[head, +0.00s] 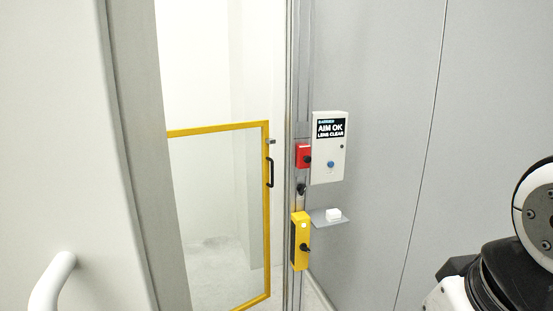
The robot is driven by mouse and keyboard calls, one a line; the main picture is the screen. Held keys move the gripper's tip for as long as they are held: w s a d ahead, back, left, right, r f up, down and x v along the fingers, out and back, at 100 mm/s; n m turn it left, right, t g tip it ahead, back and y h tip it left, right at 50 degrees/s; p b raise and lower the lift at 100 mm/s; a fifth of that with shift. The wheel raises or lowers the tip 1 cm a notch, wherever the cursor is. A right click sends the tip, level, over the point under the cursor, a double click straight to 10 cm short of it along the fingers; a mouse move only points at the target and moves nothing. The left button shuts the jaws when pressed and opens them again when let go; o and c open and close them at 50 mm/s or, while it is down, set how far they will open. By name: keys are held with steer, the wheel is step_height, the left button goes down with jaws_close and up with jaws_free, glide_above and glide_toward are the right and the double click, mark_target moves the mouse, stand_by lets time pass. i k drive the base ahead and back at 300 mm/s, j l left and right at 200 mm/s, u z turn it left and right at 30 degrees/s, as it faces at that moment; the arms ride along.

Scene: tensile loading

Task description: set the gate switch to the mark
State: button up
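A yellow-framed gate (267,222) with a clear panel and a black handle (270,172) stands left of a metal post (297,90). A red switch box (302,149) with a black knob (307,160) is on the post. Lower down is a yellow switch box (300,225) with a black lever or knob (305,249) and a small white patch near its top. I cannot tell which box is the gate switch, and no setting mark is readable. My gripper is out of view; only part of my arm shows at the lower right.
A white control box (327,174) has a blue button (331,164) and a display (330,128) reading "AIM OK" and "LENS CLEAR". A small grey shelf (320,221) holds a white block (333,214). A white curved rail (48,285) is at lower left. The grey wall at right is bare.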

mark_target(303, 151)
steer(key=i+l+u, duration=0.1)
steer(key=i, duration=0.4)
steer(key=i+l+u, duration=0.15)
steer(key=i, duration=0.4)
steer(key=i+l+u, duration=0.1)
steer(key=i+l, duration=0.3)
steer(key=i, duration=0.1)
